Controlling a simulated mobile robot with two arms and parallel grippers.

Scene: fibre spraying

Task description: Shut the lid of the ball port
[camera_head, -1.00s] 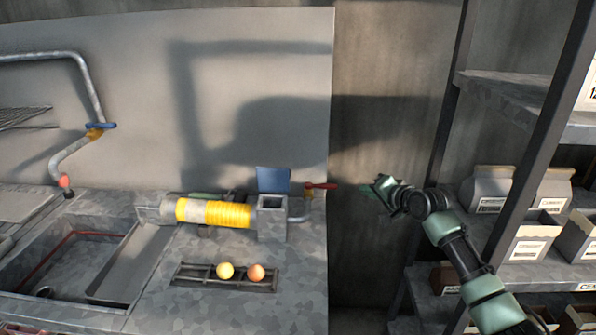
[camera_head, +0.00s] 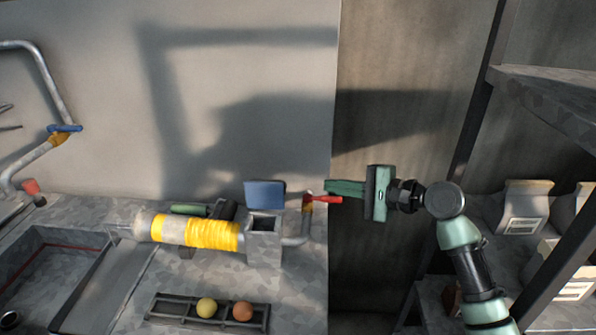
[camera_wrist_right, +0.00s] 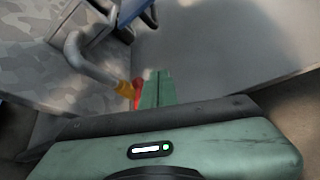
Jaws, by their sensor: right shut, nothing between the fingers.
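The ball port (camera_head: 264,243) is a grey box with a square opening on top, at the right end of the yellow-wrapped pipe. Its blue lid (camera_head: 265,195) stands up, open, at the back of the opening. My right gripper (camera_head: 330,188) is shut and empty, to the right of the lid, with its fingertips close to the red valve handle (camera_head: 322,199). In the right wrist view the green fingers (camera_wrist_right: 157,88) are together beside the red handle (camera_wrist_right: 137,92); I cannot tell if they touch it. My left gripper is not in view.
A yellow ball (camera_head: 207,307) and an orange ball (camera_head: 243,311) sit in a rack (camera_head: 170,308) in front of the port. A bent pipe with a yellow valve body joins the port's right side. A shelf (camera_head: 545,88) stands at the right.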

